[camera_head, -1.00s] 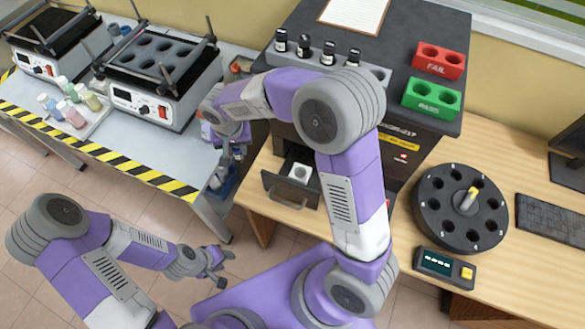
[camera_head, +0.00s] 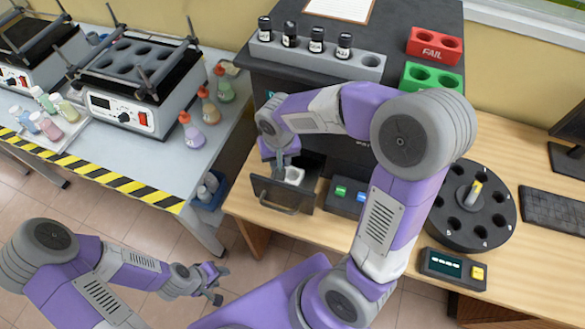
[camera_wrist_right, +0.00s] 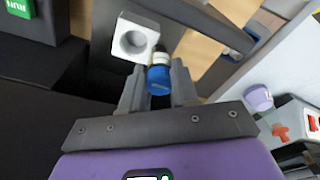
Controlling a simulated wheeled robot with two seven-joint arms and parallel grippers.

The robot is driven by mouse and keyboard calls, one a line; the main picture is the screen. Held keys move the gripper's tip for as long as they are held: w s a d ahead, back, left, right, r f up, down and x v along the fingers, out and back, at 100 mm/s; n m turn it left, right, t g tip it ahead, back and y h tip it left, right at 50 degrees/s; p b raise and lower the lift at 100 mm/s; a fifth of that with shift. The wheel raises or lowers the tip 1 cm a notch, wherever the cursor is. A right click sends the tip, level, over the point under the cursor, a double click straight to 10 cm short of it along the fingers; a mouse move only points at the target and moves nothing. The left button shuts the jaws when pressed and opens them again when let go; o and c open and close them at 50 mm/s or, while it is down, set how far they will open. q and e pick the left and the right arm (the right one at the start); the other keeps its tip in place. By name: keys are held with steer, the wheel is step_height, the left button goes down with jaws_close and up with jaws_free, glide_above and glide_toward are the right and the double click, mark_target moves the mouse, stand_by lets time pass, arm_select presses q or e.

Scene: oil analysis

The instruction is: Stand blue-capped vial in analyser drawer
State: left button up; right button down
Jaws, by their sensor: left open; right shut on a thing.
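My right gripper (camera_wrist_right: 158,88) is shut on the blue-capped vial (camera_wrist_right: 158,76), with the blue cap toward the wrist camera. In the head view the right gripper (camera_head: 281,161) is over the open analyser drawer (camera_head: 284,197), and I cannot make out the vial there. A white holder with one round hole (camera_wrist_right: 122,51) is in the drawer. In the wrist view the vial is just beside the hole, and the hole looks empty. The holder also shows in the head view (camera_head: 294,175). My left gripper (camera_head: 214,284) is open and empty above the floor.
Black-capped vials stand in a grey rack (camera_head: 300,54) on the analyser (camera_head: 385,80). Red FAIL (camera_head: 434,46) and green PASS (camera_head: 432,77) blocks are at its right. A black carousel (camera_head: 462,225) is on the wooden table. Bottles stand on the left bench (camera_head: 160,155).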

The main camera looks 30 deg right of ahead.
steer(key=s+d+f+b, duration=0.2)
steer(key=d+f, duration=0.1)
steer(key=shift+w+f, duration=0.15)
steer(key=shift+f, duration=0.15)
steer(key=shift+f, duration=0.1)
steer(key=c, duration=0.8)
jaws_free()
steer(key=shift+c, duration=0.2)
